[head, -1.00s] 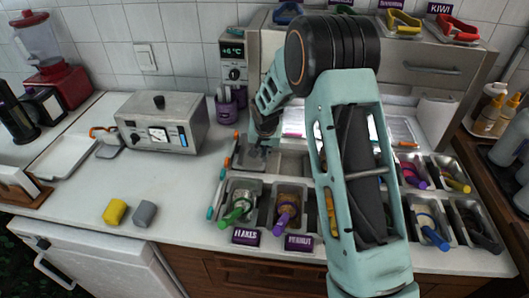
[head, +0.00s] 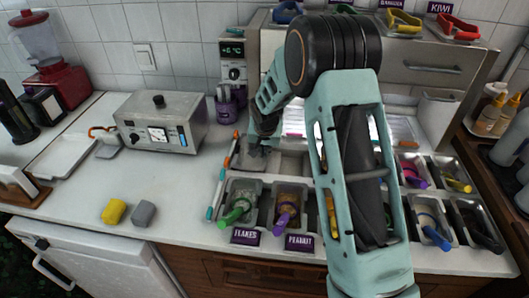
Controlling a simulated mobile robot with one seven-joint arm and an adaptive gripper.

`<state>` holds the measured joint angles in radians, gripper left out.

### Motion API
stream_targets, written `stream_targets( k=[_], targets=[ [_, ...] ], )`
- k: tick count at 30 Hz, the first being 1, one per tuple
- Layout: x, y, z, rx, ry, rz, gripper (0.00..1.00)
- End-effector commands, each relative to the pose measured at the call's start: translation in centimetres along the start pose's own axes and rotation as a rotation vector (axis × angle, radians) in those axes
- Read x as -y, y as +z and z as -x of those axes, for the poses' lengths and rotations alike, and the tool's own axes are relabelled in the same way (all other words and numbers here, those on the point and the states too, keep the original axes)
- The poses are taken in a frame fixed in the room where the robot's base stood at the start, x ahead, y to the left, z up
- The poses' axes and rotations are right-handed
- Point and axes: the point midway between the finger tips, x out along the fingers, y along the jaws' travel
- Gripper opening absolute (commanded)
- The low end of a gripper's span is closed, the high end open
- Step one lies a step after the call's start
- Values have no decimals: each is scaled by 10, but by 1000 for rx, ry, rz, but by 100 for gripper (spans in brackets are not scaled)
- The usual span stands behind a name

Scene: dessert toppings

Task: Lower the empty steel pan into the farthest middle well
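My gripper (head: 257,149) is in the back left part of the topping station, low over the back row of wells. Its fingers are small, dark and partly merged with the grey metal around them, so I cannot tell whether they are open or shut. Grey steel (head: 249,164) shows right under and beside the fingers; I cannot tell if it is a held pan or the lining of a well. Another bare steel well or pan (head: 290,162) shows just to the right. My arm hides the middle of both rows, including most of the back middle.
Front pans hold toppings and handled tools: green (head: 236,212), purple (head: 286,208) and blue (head: 433,232). Coloured pens lie along the station's left edge. A steel box with a dial (head: 161,123) stands left.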

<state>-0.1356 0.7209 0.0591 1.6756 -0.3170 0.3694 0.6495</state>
Motion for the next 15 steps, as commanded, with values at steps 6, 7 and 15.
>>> stream_targets(
  k=[6,7,15],
  targets=[
    [0,2,-5,-1,0,0,0],
    [0,2,-6,-1,-1,0,0],
    [-1,4,-12,-1,-1,-1,0]
  ],
)
